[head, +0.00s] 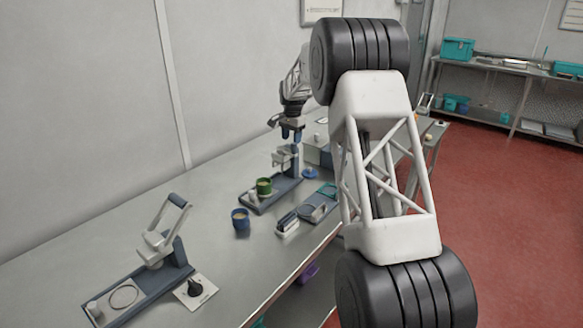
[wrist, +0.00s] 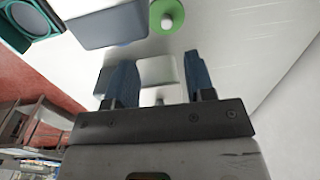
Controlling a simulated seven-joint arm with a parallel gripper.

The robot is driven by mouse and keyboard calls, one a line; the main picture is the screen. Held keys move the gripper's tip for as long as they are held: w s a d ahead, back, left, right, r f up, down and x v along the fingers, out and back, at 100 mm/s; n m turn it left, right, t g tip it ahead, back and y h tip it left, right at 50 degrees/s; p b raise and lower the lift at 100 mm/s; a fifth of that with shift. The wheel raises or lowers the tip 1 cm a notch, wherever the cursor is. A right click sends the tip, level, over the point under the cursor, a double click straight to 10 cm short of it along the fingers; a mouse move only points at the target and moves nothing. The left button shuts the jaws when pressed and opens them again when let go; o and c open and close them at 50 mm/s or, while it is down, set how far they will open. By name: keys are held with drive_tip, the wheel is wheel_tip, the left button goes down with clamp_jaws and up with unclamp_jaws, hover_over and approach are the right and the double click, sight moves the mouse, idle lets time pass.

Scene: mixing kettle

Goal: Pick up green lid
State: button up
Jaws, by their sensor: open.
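A round green lid (wrist: 160,9) with a pale knob lies on the metal worktop at the top of the wrist view. My gripper (head: 292,135) points down above the far part of the worktop. In the wrist view my gripper (wrist: 158,66) has its two blue fingers spread apart, with nothing held between them. The lid is beyond the fingertips and apart from them.
A blue cup (head: 241,219) and a small blue round piece (head: 310,173) are on the worktop. A pale box (head: 318,152) stands behind my gripper. A lever device (head: 162,243) stands at front left. The worktop is bare along the wall.

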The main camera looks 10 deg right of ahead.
drive_tip(key=shift+g, duration=0.3)
drive_tip(key=f, duration=0.1)
drive_tip(key=w+f, duration=0.1)
drive_tip(key=f, duration=0.1)
drive_tip(key=w+f, duration=0.1)
drive_tip(key=shift+f, duration=0.4)
drive_tip(key=shift+f, duration=0.1)
drive_tip(key=shift+f, duration=1.2)
drive_tip(key=shift+f, duration=0.15)
drive_tip(key=shift+d+f, duration=0.1)
drive_tip(key=shift+f, duration=2.35)
drive_tip(key=shift+c, duration=0.3)
clamp_jaws()
